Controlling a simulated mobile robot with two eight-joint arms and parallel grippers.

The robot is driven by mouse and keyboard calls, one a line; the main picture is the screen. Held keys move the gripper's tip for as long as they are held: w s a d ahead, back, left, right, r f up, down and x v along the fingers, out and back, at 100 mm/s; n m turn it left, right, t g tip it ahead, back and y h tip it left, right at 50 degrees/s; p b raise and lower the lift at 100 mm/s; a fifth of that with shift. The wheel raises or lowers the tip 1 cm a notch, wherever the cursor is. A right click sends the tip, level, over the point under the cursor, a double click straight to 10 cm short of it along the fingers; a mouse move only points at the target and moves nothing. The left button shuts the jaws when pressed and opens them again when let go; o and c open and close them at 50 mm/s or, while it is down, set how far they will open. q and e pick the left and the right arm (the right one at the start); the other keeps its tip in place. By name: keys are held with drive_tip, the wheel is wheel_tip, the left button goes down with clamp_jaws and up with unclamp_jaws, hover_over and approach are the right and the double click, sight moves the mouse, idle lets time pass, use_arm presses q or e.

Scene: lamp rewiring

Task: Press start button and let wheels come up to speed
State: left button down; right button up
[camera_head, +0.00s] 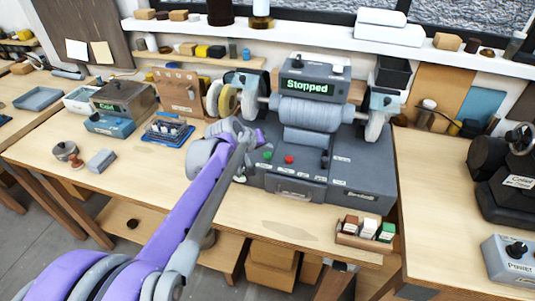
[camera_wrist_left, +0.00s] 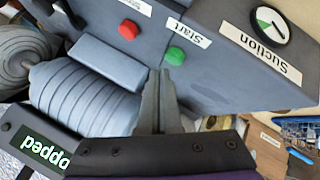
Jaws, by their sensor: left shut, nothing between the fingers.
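The grey bench machine (camera_head: 350,165) stands on the table with pale wheels at both ends, a left wheel (camera_head: 228,101) and a right wheel (camera_head: 376,120). Its display (camera_head: 307,87) reads "Stopped". The green start button (camera_head: 267,155) is on the front panel, left of the red button (camera_head: 289,159). My left gripper (camera_head: 258,136) is shut and empty, close to the green button. In the left wrist view, the shut fingertips (camera_wrist_left: 163,76) are beside the green button (camera_wrist_left: 175,56), labelled "Start"; they appear just apart from it. My right gripper is not in view.
A gauge labelled "Suction" (camera_wrist_left: 270,24) is beyond the start label. A small wooden box of coloured blocks (camera_head: 363,233) sits at the table's front right. A blue tray of small parts (camera_head: 167,131) is left of the machine. The table front has free room.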

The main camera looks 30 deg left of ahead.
sight(266, 156)
use_arm(q)
drive_tip(key=shift+f, duration=0.1)
drive_tip(key=shift+f, duration=0.35)
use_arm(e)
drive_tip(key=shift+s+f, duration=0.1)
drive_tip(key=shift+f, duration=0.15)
use_arm(q)
drive_tip(key=shift+f+b, duration=0.4)
drive_tip(key=shift+f, duration=0.05)
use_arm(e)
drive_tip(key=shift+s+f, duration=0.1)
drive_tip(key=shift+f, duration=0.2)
use_arm(q)
drive_tip(key=shift+r, duration=0.1)
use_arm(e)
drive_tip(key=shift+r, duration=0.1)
use_arm(q)
drive_tip(key=shift+w+r+p, duration=0.1)
drive_tip(key=shift+r+p, duration=0.45)
drive_tip(key=shift+r, duration=0.25)
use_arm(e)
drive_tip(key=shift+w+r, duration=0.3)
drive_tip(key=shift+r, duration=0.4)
